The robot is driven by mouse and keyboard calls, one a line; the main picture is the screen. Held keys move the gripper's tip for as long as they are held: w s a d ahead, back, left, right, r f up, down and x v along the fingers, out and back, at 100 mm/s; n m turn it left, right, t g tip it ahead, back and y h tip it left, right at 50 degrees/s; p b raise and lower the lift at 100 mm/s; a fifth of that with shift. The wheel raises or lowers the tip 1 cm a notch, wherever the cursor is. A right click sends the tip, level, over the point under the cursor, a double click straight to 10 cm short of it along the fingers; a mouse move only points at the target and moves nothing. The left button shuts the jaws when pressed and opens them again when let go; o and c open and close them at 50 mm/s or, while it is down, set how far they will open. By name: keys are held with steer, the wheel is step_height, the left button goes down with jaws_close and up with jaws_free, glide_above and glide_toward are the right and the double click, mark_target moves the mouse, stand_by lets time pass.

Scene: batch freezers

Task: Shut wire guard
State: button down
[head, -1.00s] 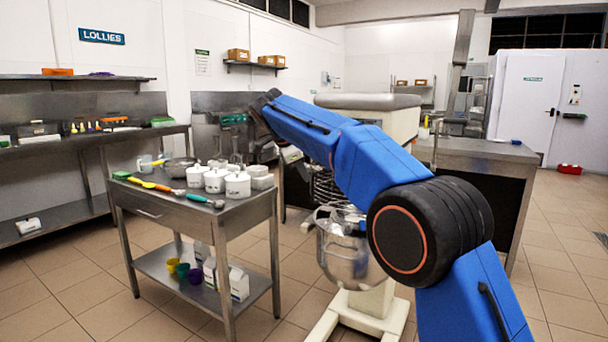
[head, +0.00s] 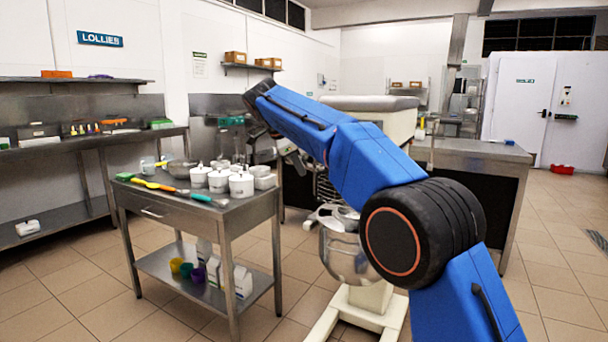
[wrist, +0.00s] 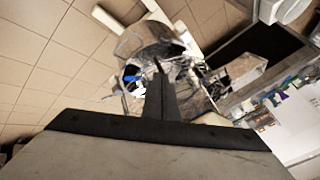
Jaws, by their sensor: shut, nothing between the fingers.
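The mixer has a cream head (head: 375,103) and a shiny metal bowl (head: 345,257) below it. The wire guard (head: 325,187) shows in the head view as dark curved wires above the bowl, left of my blue arm, which hides part of it. Its exact angle cannot be told. In the wrist view my gripper (wrist: 158,72) is shut and empty, its dark fingers together and pointing toward the bowl area. The shiny bowl (wrist: 133,42) shows beyond the fingertips. Whether the fingers touch the guard cannot be told. In the head view the fingertips are not clear.
A steel cart (head: 150,207) with white lidded pots (head: 241,184) and colored spatulas stands left of the mixer. A steel counter (head: 470,150) stands behind at right. Open tiled floor (head: 550,270) lies at right.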

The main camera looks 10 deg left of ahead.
steer(key=w+a+v, duration=0.1)
steer(key=v, duration=0.5)
steer(key=d+r+n, duration=0.2)
steer(key=d, duration=0.6)
steer(key=s+d+f+n+g, duration=0.1)
steer(key=s+d+f+n, duration=0.1)
steer(key=s+d, duration=0.5)
steer(key=s+d+f+n+y, duration=0.1)
steer(key=s+d+n, duration=0.15)
steer(key=d, duration=0.85)
steer(key=s+d+f+n+g, duration=0.1)
steer(key=s+d+f, duration=0.1)
steer(key=s+d, duration=0.5)
steer(key=s+d+f+n, duration=0.2)
steer(key=s+d+f, duration=0.4)
steer(key=s+f, duration=0.3)
steer(key=s+d+f+n+y, duration=0.1)
steer(key=s+d+f+n, duration=0.1)
steer(key=s+d+f, duration=0.3)
steer(key=s+d+f+n, duration=0.2)
steer(key=s+d+f, duration=0.4)
steer(key=s+f, duration=0.8)
steer(key=s, duration=0.3)
steer(key=shift+d+y, duration=0.35)
steer(key=shift+y, duration=0.05)
